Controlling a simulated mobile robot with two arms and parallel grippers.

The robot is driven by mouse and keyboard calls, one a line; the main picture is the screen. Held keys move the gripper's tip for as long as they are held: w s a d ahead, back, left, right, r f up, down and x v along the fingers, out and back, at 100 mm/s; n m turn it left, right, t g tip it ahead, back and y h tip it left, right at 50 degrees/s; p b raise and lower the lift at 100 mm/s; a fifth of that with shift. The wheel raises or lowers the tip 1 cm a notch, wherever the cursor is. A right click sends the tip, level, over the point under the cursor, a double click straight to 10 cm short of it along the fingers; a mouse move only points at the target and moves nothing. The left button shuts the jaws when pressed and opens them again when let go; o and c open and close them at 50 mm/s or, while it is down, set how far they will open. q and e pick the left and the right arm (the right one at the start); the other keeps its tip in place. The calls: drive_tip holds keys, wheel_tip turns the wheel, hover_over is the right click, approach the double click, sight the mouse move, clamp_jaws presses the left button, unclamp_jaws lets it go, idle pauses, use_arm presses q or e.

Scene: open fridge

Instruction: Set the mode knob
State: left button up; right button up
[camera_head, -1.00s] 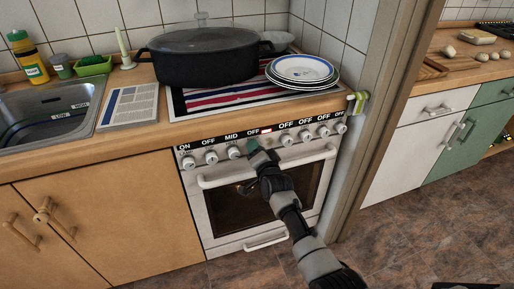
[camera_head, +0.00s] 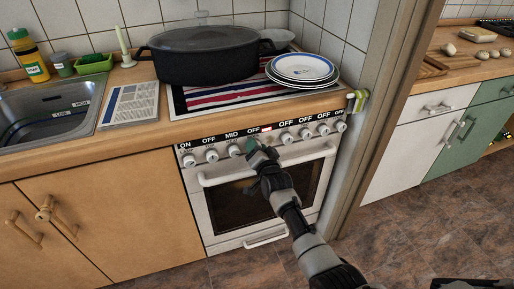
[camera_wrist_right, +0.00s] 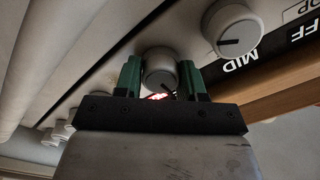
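The oven's control panel carries a row of round white knobs, with a knob by the ON label (camera_head: 188,161) at the left end and a knob under the MID label (camera_head: 235,149). My right gripper (camera_head: 250,147) is at the knob right of that one, by an OFF label and the red display. In the right wrist view, this knob (camera_wrist_right: 159,70) sits between the two green fingers of my right gripper (camera_wrist_right: 160,80). Little or no gap shows beside it; I cannot tell whether they press on it. The knob near MID (camera_wrist_right: 232,30) is free. My left gripper is not in view.
The oven door handle (camera_head: 218,178) runs below the knobs. A black pot (camera_head: 207,56) and stacked plates (camera_head: 302,68) stand on the worktop above. A door frame (camera_head: 385,90) rises right of the oven. Wooden cabinets (camera_head: 110,220) are at left.

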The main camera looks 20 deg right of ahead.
drive_tip(key=o, duration=0.4)
drive_tip(key=s, duration=0.5)
drive_tip(key=s+p, duration=0.1)
drive_tip(key=s, duration=0.4)
drive_tip(key=shift+s+d, duration=0.2)
drive_tip(key=shift+s, duration=0.2)
drive_tip(key=s+f+n+g+p, duration=0.1)
drive_tip(key=s+f+n+g, duration=0.15)
drive_tip(key=s+f, duration=0.5)
drive_tip(key=s+f+n+g+p, duration=0.1)
drive_tip(key=s+f+g+p, duration=0.2)
drive_tip(key=f, duration=0.7)
drive_tip(key=s+f+n+g, duration=0.2)
drive_tip(key=s+f+g, duration=0.1)
drive_tip(key=s+f, duration=0.5)
drive_tip(key=s+d+f+n+g+p, duration=0.1)
drive_tip(key=s+f, duration=0.3)
drive_tip(key=s, duration=0.6)
drive_tip(key=s+d+f+n+g+p, duration=0.1)
drive_tip(key=s+f+g, duration=0.3)
drive_tip(key=s, duration=0.7)
drive_tip(key=s+d+f+n+g+p, duration=0.1)
drive_tip(key=s+f+n+g, duration=0.2)
drive_tip(key=s, duration=0.8)
drive_tip(key=shift+s+d+f+n+g+h, duration=0.15)
drive_tip(key=shift+f+n+g+h, duration=0.15)
drive_tip(key=shift+f, duration=0.65)
